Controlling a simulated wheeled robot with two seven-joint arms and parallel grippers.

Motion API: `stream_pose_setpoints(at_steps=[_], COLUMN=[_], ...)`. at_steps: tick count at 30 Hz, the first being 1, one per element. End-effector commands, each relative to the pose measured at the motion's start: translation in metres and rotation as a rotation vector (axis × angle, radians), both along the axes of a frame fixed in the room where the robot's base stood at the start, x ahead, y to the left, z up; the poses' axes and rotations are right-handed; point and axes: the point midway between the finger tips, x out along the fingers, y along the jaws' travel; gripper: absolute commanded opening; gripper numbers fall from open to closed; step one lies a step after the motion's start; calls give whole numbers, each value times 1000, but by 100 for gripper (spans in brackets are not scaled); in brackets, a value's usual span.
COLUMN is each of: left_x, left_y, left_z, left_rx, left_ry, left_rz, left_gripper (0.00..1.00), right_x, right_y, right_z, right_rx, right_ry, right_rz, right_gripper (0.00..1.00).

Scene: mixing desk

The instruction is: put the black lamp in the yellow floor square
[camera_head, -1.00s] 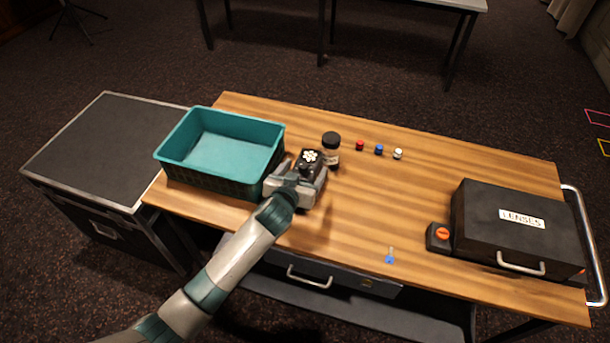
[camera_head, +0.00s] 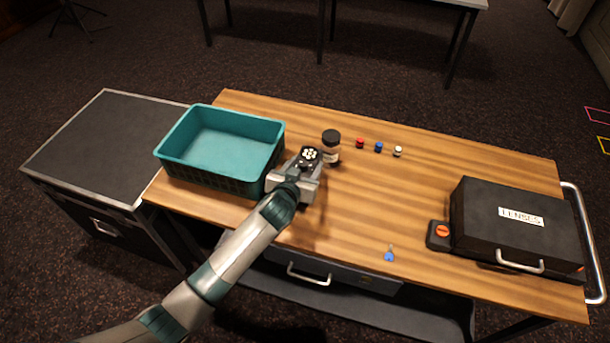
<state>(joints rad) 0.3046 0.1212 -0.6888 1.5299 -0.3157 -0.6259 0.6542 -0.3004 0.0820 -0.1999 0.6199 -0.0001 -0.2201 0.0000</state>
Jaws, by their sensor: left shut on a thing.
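The black lamp (camera_head: 309,154), a small dark body with a cluster of white dots on its top face, is at my left gripper (camera_head: 302,168). The gripper is shut on it, over the wooden desk just right of the teal crate. The gripper body hides the lamp's lower part, and I cannot tell how high it is above the desk. The yellow floor square (camera_head: 603,145) shows only in part at the right edge of the view, on the dark carpet beyond the desk. My right gripper is not in view.
A teal crate (camera_head: 188,178) and a black-capped jar (camera_head: 331,152) stand close to the gripper. Red (camera_head: 360,143), blue (camera_head: 379,147) and white (camera_head: 398,152) small items lie farther right. A black lens case (camera_head: 515,228) fills the desk's right end.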

Motion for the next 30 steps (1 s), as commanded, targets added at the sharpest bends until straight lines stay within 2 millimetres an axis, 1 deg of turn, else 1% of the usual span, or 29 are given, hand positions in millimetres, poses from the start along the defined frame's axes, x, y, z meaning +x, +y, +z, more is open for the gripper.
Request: stream_pose_setpoints(at_steps=[1,10,14,20,26,30], left_x=[1,1,1,2,2,-9], left_y=[-1,-1,-1,-1,-1,-18], left_z=[4,4,8,23,44,53], left_rx=[-2,-1,-3,-4,-5,-7], left_ry=[-7,-6,-7,-9,-10,-8], left_rz=[-2,-1,-1,-2,-1,-3], left_gripper=[0,0,0,0,0,0], right_x=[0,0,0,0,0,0], right_y=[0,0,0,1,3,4], right_z=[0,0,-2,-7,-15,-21], right_rx=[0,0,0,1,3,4], right_ry=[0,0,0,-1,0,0], right_rz=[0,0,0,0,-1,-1], right_gripper=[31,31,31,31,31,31])
